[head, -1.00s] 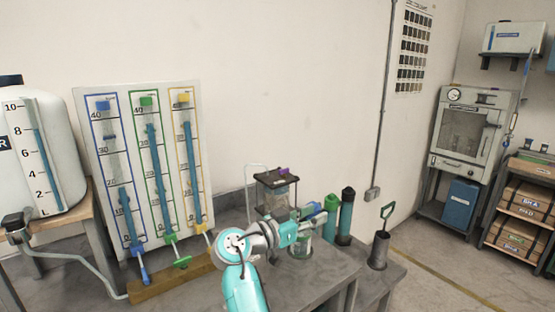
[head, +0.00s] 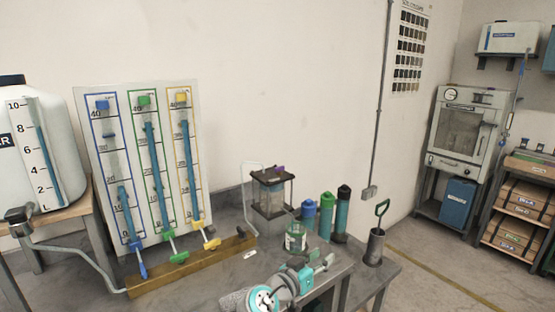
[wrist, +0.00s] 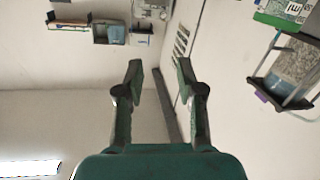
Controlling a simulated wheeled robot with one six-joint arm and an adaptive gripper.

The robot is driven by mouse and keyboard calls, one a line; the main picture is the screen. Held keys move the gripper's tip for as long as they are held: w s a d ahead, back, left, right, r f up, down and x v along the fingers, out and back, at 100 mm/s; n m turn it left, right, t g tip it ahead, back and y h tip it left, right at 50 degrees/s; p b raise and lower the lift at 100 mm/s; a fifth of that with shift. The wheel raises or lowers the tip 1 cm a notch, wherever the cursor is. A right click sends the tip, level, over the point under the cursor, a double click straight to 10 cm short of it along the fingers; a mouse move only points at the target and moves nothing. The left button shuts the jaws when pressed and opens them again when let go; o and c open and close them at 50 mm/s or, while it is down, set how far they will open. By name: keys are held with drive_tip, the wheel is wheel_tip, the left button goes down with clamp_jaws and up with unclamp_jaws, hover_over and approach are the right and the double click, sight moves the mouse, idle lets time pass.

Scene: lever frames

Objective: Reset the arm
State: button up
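My arm (head: 265,298) shows at the bottom middle of the head view, low in front of the grey bench. My gripper (head: 325,262) points to the right near the bench's front edge. In the wrist view its two fingers (wrist: 160,80) stand apart with nothing between them, so it is open and empty.
A dark-framed container (head: 270,192) and several capped cylinders (head: 326,215) stand on the bench. A board with three gauge tubes (head: 150,165) leans at the left behind a wooden rail (head: 190,265). A pot with a green-handled tool (head: 375,247) stands at the right.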

drive_tip(key=s+d+f+n+t+y, duration=0.1)
drive_tip(key=s+d+f+n+y, duration=0.3)
drive_tip(key=f, duration=0.6)
drive_tip(key=s+f+n+y, duration=0.1)
drive_tip(key=s+f, duration=0.6)
drive_tip(key=f, duration=0.2)
drive_tip(key=s+d+f+n+y, duration=0.1)
drive_tip(key=s+f+n+y, duration=0.1)
drive_tip(key=s+f, duration=0.45)
drive_tip(key=s+d+f+n+y, duration=0.1)
drive_tip(key=s+f+y, duration=0.2)
drive_tip(key=s, duration=0.7)
drive_tip(key=s+r+y, duration=0.2)
drive_tip(key=s, duration=1.5)
drive_tip(key=s+d+r+m+t, duration=0.1)
drive_tip(key=s+r, duration=1.2)
drive_tip(key=s, duration=0.1)
drive_tip(key=shift+d, duration=0.15)
